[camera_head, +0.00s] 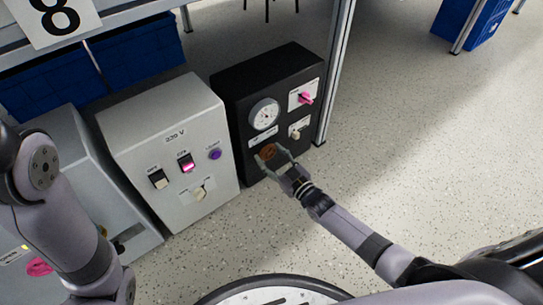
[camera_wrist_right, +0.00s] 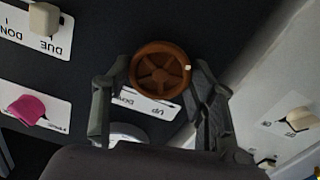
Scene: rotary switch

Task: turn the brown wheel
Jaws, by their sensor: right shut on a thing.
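The brown wheel (camera_head: 267,151) is a spoked round handwheel on the front of a black box (camera_head: 240,90), low and left of its other controls. In the right wrist view the wheel (camera_wrist_right: 160,68) faces me, with a small pale spot near its rim. My right gripper (camera_head: 270,155) is shut on the wheel, with one finger on each side of its rim. The same gripper shows in the right wrist view (camera_wrist_right: 161,72). Part of my left arm shows at the left of the head view, but its gripper cannot be seen.
The black box also has a round dial (camera_head: 264,114), a pink knob (camera_head: 305,98) and a cream knob (camera_head: 295,134). A white box (camera_head: 165,140) with switches stands beside it on the left. A rack post (camera_head: 338,70) stands to the right.

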